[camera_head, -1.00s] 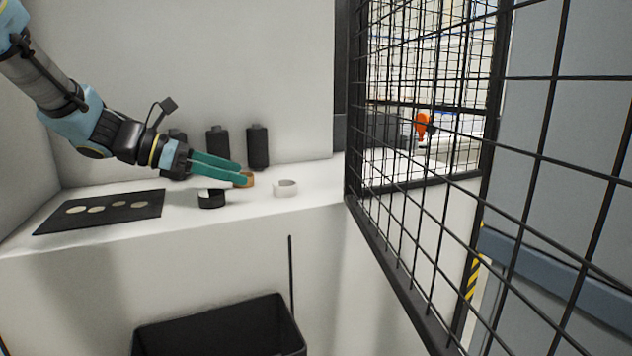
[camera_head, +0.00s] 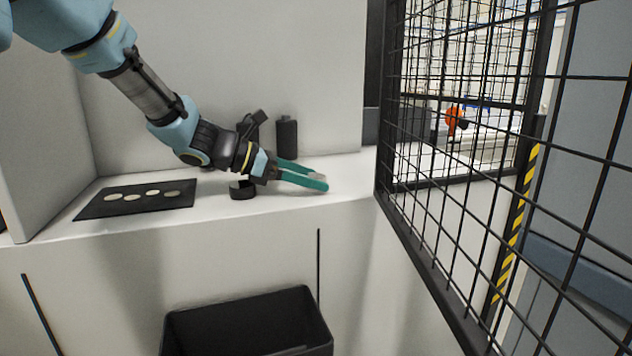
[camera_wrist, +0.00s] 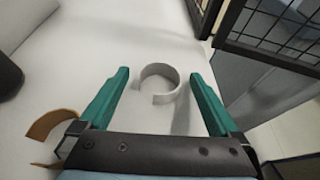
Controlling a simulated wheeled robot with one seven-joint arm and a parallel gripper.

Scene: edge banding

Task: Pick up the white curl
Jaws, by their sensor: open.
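The white curl (camera_wrist: 158,84) is a small open ring of pale strip standing on the white worktop. In the wrist view it lies ahead of my gripper (camera_wrist: 163,88), between the two green fingers, with its gap facing me. The fingers are spread apart and a clear space shows on each side of the curl. In the head view my gripper (camera_head: 322,180) is low over the worktop near its front edge, and the curl is mostly hidden by the fingers; a pale bit (camera_head: 320,186) shows between the fingertips.
A black curl (camera_head: 243,189) sits left of my gripper. A brown curl (camera_wrist: 50,124) lies beside the left finger. A dark mat (camera_head: 98,206) with several pale discs is farther left. A black bottle (camera_head: 287,138) stands behind. A wire-mesh fence (camera_head: 450,215) rises right; a black bin (camera_head: 250,325) stands below.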

